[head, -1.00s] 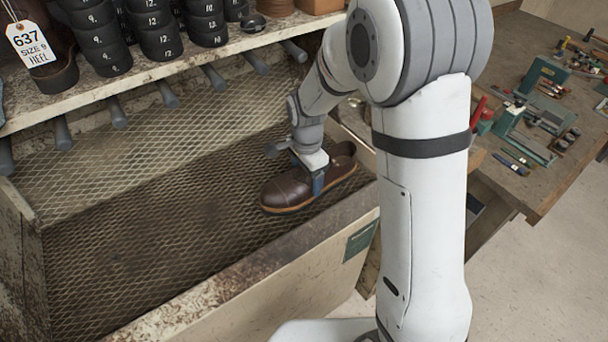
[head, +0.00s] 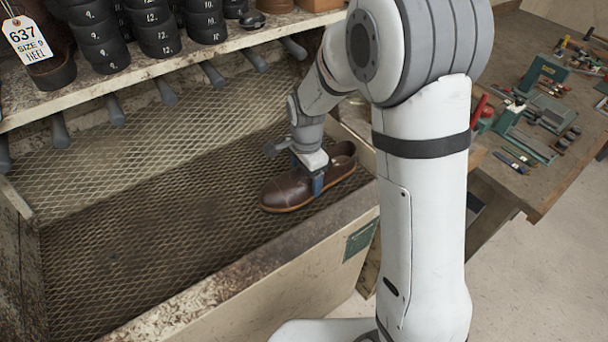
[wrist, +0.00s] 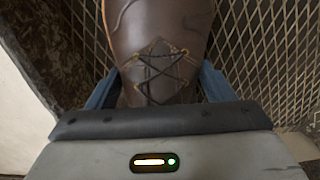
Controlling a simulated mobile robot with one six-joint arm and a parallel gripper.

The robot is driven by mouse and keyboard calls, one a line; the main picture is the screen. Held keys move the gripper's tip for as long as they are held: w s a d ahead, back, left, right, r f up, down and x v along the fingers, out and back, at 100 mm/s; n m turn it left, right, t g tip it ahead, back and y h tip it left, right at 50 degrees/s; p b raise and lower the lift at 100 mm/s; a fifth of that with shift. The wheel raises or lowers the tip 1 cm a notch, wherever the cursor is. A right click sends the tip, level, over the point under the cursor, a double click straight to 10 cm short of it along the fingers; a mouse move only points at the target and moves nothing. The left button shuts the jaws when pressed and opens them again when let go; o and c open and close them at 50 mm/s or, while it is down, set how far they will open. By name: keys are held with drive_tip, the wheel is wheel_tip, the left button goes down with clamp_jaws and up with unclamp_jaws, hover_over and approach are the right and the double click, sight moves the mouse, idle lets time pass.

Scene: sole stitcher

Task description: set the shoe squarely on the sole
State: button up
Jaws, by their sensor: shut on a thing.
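A brown leather shoe (head: 288,190) rests on or just above the wire mesh of the bench tray, toe to the left. A tan sole (head: 290,208) shows as a thin edge along its lower rim, with no clear gap between them. My gripper (head: 311,182) is shut on the shoe from above, around its middle. In the wrist view the shoe's dark laces (wrist: 160,70) lie between the two blue fingers, with the toe pointing away. The far side of the shoe and most of the sole are hidden.
The mesh tray (head: 110,250) is bare to the left of the shoe. Its pale front wall (head: 250,285) and a shelf (head: 190,62) with pegs bound it. Black numbered lasts (head: 150,25) stand on the shelf. A tool bench (head: 540,165) is at the right.

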drive_tip(key=o, duration=1.2)
drive_tip(key=shift+o, duration=0.2)
wheel_tip(320, 180, up, 8)
drive_tip(key=shift+f+b, duration=0.25)
drive_tip(key=shift+b, duration=0.1)
drive_tip(key=shift+s+d+r, duration=0.1)
drive_tip(key=shift+d+r, duration=0.1)
drive_tip(key=shift+r, duration=0.15)
drive_tip(key=s+d+r+n+t, duration=0.1)
drive_tip(key=s+d+r+n, duration=0.2)
drive_tip(key=s, duration=0.6)
drive_tip(key=s+d+r+n+t, duration=0.2)
drive_tip(key=s+d+r+n, duration=0.2)
drive_tip(key=s+d+n, duration=0.4)
drive_tip(key=shift+s+d+r+n, duration=0.2)
drive_tip(key=shift+s+d+n, duration=0.1)
drive_tip(key=shift+s+d, duration=0.9)
